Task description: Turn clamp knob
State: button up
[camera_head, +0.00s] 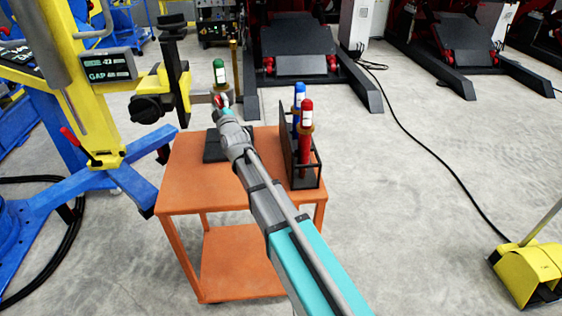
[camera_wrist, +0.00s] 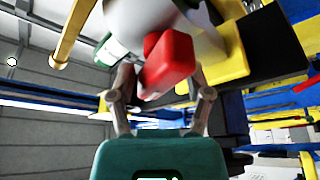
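The red clamp knob (camera_wrist: 168,62) is large in the wrist view, below a pale rounded body. It also shows as a small red spot (camera_head: 224,101) at the end of my arm in the head view. My gripper (camera_wrist: 160,88) has one finger on each side of the knob, with the tips leaning inward. I cannot tell whether both fingers touch it. A green cylinder with a white label (camera_head: 219,72) stands upright just behind the knob, beside the positioner's yellow arm (camera_head: 180,85).
An orange cart (camera_head: 190,180) stands below my arm. It carries a black rack (camera_head: 305,172) with a red and a blue cylinder. The yellow-and-blue positioner column (camera_head: 90,130) stands at the left, with a black handwheel (camera_head: 146,108).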

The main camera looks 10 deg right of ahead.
jog(key=shift+f+n+g+y+p, duration=0.1)
jog(key=shift+n+g+y+p, duration=0.25)
jog(key=shift+n, duration=1.05)
jog(key=b+v, duration=0.3)
jog(key=v, duration=1.1)
jog(key=s+d+f+m+g+h+p, duration=0.2)
jog(key=d+f+m+g+h+p, duration=0.3)
jog(key=f+g+h+p, duration=0.15)
jog(key=s+d+r+m+g+h+p, duration=0.1)
jog(key=s+d+m+g+h+p, duration=0.4)
jog(key=s+d+g+h+p, duration=0.1)
jog(key=shift+s+d+r+m+g, duration=0.3)
jog(key=shift+s+d+g, duration=0.55)
jog(key=shift+s, duration=0.8)
jog(key=shift+d, duration=0.15)
